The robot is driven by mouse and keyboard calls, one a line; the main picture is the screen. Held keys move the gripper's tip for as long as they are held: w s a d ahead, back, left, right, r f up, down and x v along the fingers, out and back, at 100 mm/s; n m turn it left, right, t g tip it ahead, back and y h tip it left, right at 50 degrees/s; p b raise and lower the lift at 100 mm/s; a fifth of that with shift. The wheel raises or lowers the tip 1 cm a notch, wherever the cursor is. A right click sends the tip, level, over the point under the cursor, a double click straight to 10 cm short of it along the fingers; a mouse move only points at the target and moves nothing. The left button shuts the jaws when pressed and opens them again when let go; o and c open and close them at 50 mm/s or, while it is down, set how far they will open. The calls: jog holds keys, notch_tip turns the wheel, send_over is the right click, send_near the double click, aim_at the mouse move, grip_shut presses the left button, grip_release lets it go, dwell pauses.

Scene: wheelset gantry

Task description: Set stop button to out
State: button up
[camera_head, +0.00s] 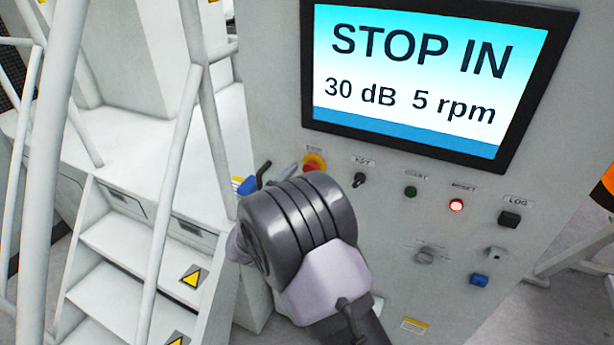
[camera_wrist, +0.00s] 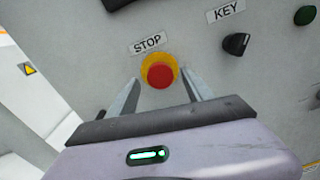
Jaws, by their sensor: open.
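The stop button (camera_wrist: 160,75) is a red mushroom knob on a yellow ring, under a STOP label on the grey panel. In the head view the stop button (camera_head: 314,162) shows at the panel's left, partly hidden by my arm. The screen (camera_head: 425,75) reads STOP IN, 30 dB, 5 rpm. My gripper (camera_wrist: 160,88) is open in the wrist view, its two fingers on either side of the button, with gaps between them and the knob. I cannot tell how far the fingertips are from the panel.
Right of the button are a black key switch (camera_head: 360,180), a green start button (camera_head: 410,191), a lit red reset button (camera_head: 456,205) and a black log switch (camera_head: 509,218). A blue knob (camera_head: 479,280) sits lower. White steps (camera_head: 130,260) with railings stand at the left.

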jog(key=shift+x, duration=0.75)
